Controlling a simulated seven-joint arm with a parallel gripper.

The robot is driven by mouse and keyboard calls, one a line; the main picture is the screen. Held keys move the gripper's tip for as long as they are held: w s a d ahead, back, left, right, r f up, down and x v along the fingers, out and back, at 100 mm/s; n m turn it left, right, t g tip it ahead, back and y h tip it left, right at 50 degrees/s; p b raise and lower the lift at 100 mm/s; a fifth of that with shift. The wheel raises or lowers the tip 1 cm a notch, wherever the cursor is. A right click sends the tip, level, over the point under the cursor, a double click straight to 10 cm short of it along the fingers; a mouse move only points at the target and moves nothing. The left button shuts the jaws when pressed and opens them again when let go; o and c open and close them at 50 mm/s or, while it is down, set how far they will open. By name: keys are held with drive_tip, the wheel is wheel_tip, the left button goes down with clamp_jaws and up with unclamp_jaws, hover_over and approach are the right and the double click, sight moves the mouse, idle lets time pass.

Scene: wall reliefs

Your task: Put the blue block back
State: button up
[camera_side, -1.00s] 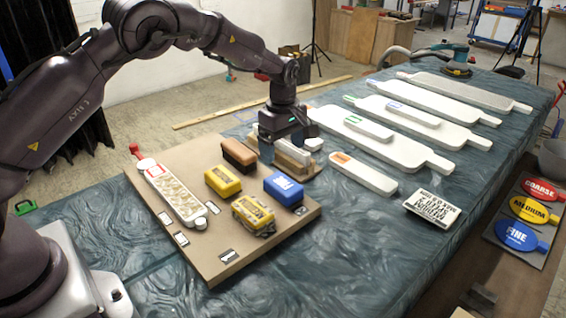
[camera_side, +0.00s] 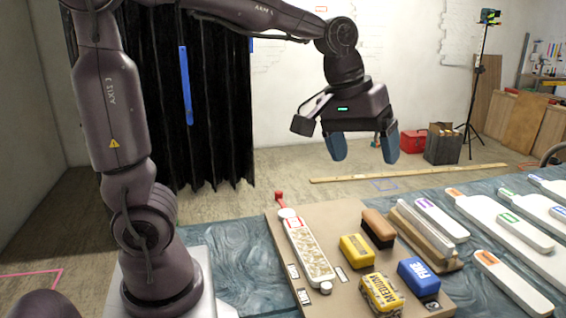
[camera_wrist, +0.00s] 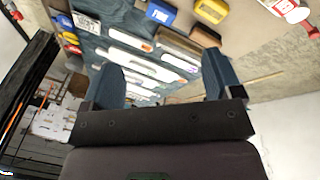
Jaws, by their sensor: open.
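The blue block (camera_side: 418,276), with white lettering that reads FINE, rests on the brown board (camera_side: 345,217) on the table. It is near the board's right side, beside the yellow MEDIUM block (camera_side: 381,294). It also shows at the top of the wrist view (camera_wrist: 161,12). My gripper (camera_side: 363,152) is raised high above and behind the board, well clear of the blue block. Its two blue fingers are spread apart with nothing between them. In the wrist view the fingers (camera_wrist: 162,75) stand wide apart.
Another yellow block (camera_side: 357,250), a brown block (camera_side: 378,228) and a long tray of pale pieces (camera_side: 306,252) share the board. A wooden rack with white strips (camera_side: 428,236) stands at its right. White paddles (camera_side: 510,282) lie farther right. The air around my gripper is clear.

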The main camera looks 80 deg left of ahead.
drive_tip(key=s+m+t+y, duration=0.1)
drive_tip(key=s+m+t, duration=0.1)
drive_tip(key=s+m, duration=0.5)
drive_tip(key=s+f, duration=0.1)
drive_tip(key=s, duration=0.5)
drive_tip(key=shift+d, duration=0.35)
